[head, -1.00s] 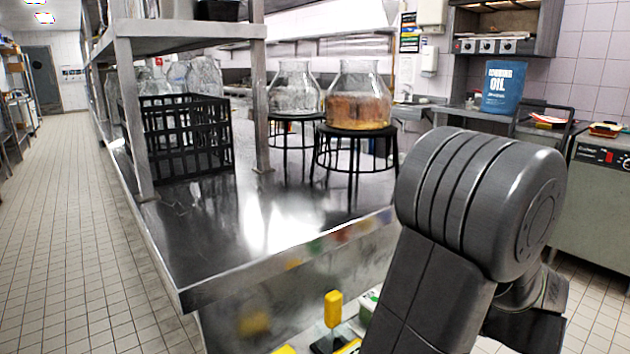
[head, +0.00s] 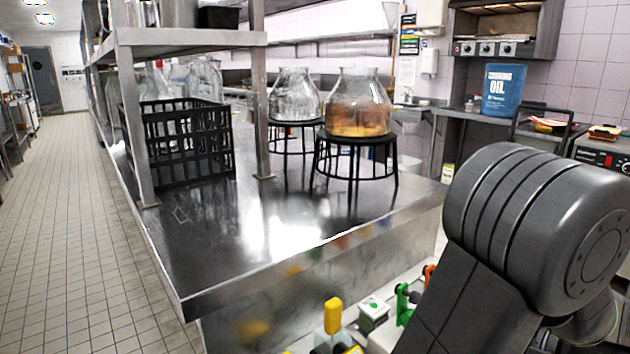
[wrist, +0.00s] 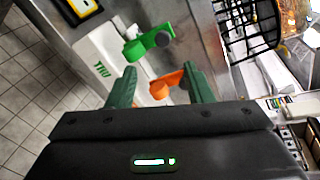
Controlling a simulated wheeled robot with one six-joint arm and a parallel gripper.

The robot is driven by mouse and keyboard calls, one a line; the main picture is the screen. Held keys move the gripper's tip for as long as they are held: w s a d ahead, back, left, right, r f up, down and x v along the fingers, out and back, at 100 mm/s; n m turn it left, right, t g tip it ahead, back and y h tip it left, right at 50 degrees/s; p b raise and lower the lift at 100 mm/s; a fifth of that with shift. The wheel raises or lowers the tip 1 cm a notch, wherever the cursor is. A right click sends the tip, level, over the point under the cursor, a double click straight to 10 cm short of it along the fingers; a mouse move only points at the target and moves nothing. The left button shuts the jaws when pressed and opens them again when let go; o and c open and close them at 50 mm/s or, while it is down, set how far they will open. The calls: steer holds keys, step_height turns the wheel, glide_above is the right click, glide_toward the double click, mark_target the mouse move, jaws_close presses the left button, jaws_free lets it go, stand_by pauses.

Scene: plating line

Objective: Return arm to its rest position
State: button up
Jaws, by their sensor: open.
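My gripper (wrist: 160,88) shows in the wrist view with its two green fingers spread apart and nothing held between them. Beyond the fingers are an orange-handled item (wrist: 168,82) and a green-handled item (wrist: 148,42), both by a white surface; I cannot tell their exact distance from the fingers. In the head view my dark arm fills the lower right, and my gripper is out of sight there. The green item (head: 403,298) and orange item (head: 428,274) also show there, beside my arm.
A steel counter (head: 225,250) holds a black crate (head: 190,150) and two glass vessels on black stands, one empty (head: 294,97) and one with amber contents (head: 358,105). A yellow-capped bottle (head: 332,318) is low in front. A blue oil container (head: 503,90) stands behind. Tiled floor (head: 60,220) is clear at left.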

mark_target(416, 293)
steer(key=b+x, duration=0.2)
steer(key=x, duration=0.9)
steer(key=shift+w+a+f, duration=0.1)
steer(key=shift+w+a, duration=0.05)
steer(key=shift+w, duration=0.05)
steer(key=shift+w+a+r+p, duration=0.35)
steer(key=shift+w+r+p, duration=0.15)
steer(key=shift+r+p, duration=0.2)
steer(key=shift+w+a+g+h+p, duration=0.3)
steer(key=shift+g+h+p, duration=0.1)
steer(key=shift+g, duration=0.1)
steer(key=shift+w+a, duration=0.1)
steer(key=shift+w, duration=0.1)
steer(key=shift+f, duration=0.1)
